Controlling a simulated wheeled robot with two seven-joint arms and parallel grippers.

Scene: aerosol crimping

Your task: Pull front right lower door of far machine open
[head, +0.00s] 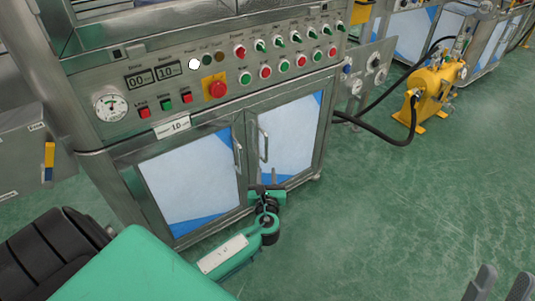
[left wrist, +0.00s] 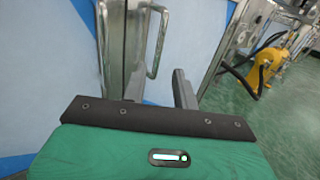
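A steel machine (head: 205,85) stands in front of me with two glazed lower doors, both shut. Its right lower door (head: 292,135) has a vertical bar handle (head: 265,147) near its left edge. The handle also shows in the left wrist view (left wrist: 157,45). My left gripper (head: 267,188) is low in front of the doors, just below that handle. In the left wrist view its fingers (left wrist: 160,90) stand apart, with the handle beyond them; nothing is held, and contact cannot be told. My right gripper (head: 505,285) is open and empty at the lower right, away from the machine.
The left lower door (head: 190,180) has its own handle (head: 237,157) close beside. A control panel with buttons and a gauge (head: 111,104) is above. A yellow pump (head: 430,90) with a black hose (head: 385,138) stands to the right. The green floor (head: 400,220) is clear.

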